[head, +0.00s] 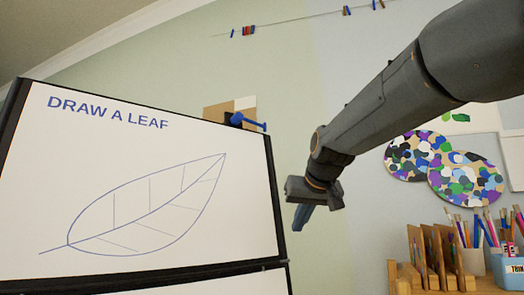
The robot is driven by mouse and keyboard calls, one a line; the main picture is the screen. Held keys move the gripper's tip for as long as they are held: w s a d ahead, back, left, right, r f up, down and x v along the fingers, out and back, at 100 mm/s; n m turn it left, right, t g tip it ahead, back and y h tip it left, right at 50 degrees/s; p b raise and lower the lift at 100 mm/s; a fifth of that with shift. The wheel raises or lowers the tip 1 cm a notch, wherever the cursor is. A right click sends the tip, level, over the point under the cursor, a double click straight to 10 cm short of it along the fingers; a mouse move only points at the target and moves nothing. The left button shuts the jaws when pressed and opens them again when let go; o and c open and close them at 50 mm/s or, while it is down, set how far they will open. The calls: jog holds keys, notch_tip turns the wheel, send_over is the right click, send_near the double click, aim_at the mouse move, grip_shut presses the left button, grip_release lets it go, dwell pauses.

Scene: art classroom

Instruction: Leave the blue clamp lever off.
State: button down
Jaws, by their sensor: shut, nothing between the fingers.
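The blue clamp lever (247,122) sits at the top right corner of the whiteboard (40,215), on a small dark mount. It points to the right and slightly down, with a rounded end. My gripper (299,222) hangs to the right of the board, lower than the lever and clearly apart from it. Its fingers point down and are shut with nothing between them. The board shows "DRAW A LEAF" and a blue leaf outline. The far side of the lever's mount is hidden.
Brown and white sheets (232,108) show behind the board's top edge. Paint-spotted palettes (465,178) hang on the right wall. A wooden rack (437,262) and brush cups (508,268) stand at the lower right. A line with small clips (248,31) runs above.

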jog(key=s+a+r+n+t+y+p, duration=0.1)
jog(key=s+a+r+t+y, duration=0.15)
jog(key=r, duration=1.35)
jog(key=s+a+r+n+t+y+p, duration=0.1)
jog(key=s+a+r+t+p, duration=0.15)
jog(key=r, duration=1.25)
jog(key=shift+g, duration=0.4)
jog(key=p+x, duration=0.3)
jog(key=x, duration=1)
jog(key=shift+w+a+r+p, duration=0.1)
jog(key=shift+w+p, duration=0.1)
jog(key=shift+p, duration=0.15)
jog(key=shift+r+h, duration=0.2)
jog(key=shift+h, duration=0.05)
jog(key=shift+w+r+p, duration=0.25)
jog(key=shift+r+p, duration=0.6)
jog(key=shift+p, duration=0.25)
jog(key=shift+r, duration=0.1)
